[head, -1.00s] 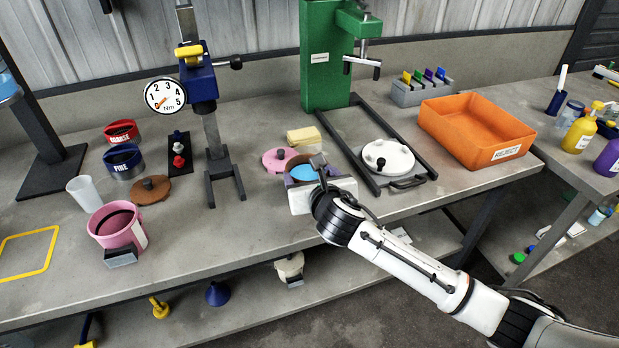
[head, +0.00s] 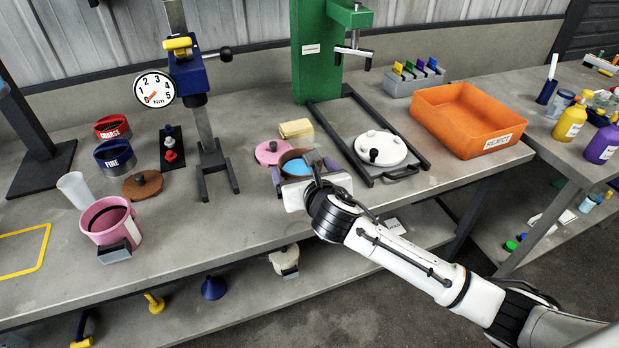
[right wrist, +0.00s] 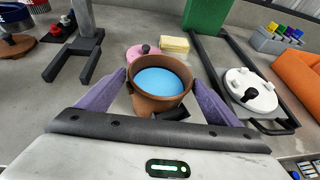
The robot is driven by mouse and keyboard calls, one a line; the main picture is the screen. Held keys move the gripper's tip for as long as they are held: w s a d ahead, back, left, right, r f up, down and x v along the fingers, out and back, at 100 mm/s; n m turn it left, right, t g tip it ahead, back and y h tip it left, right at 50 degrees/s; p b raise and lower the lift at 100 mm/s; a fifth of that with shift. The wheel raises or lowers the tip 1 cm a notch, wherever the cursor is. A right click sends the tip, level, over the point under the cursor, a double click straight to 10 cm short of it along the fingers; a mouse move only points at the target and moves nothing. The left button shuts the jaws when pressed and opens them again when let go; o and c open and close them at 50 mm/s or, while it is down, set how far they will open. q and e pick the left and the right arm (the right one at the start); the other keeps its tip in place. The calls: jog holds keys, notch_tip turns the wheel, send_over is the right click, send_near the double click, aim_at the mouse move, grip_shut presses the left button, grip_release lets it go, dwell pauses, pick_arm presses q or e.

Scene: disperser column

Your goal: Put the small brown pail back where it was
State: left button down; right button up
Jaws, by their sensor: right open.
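The small brown pail (right wrist: 160,100) stands upright on the bench, with blue contents (right wrist: 160,82) inside. It also shows in the head view (head: 284,160), partly hidden by my right gripper (head: 295,172). In the right wrist view my right gripper (right wrist: 160,92) is open, with one purple finger on each side of the pail. Gaps show between the fingers and the pail's sides. A dark handle block sticks out from the pail's near side, towards my palm. My left gripper is not in view.
A pink lid (head: 272,152) and a yellow sponge (head: 296,129) lie just behind the pail. A white lid (head: 381,147) rests by the green press (head: 316,60) on the right. A pink pail (head: 108,222) and a brown lid (head: 143,186) stand left. An orange reject tray (head: 460,142) is further right.

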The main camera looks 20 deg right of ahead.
jog(key=d+v, duration=0.1)
jog(key=v, duration=0.9)
jog(key=s+a+f+m+g+y, duration=0.2)
jog(key=s+f+m, duration=0.3)
jog(key=f+m, duration=0.3)
jog(key=s+a+f+m+g+y, duration=0.1)
jog(key=s+a+f+m+g, duration=0.15)
jog(key=s+f+m, duration=0.45)
jog(key=s+d+f+m, duration=0.2)
jog(key=s+f+m, duration=0.9)
jog(key=m, duration=0.7)
jog(key=shift+s+d+y+p, duration=0.3)
jog(key=shift+s+d+p, duration=0.1)
jog(key=shift+s, duration=0.3)
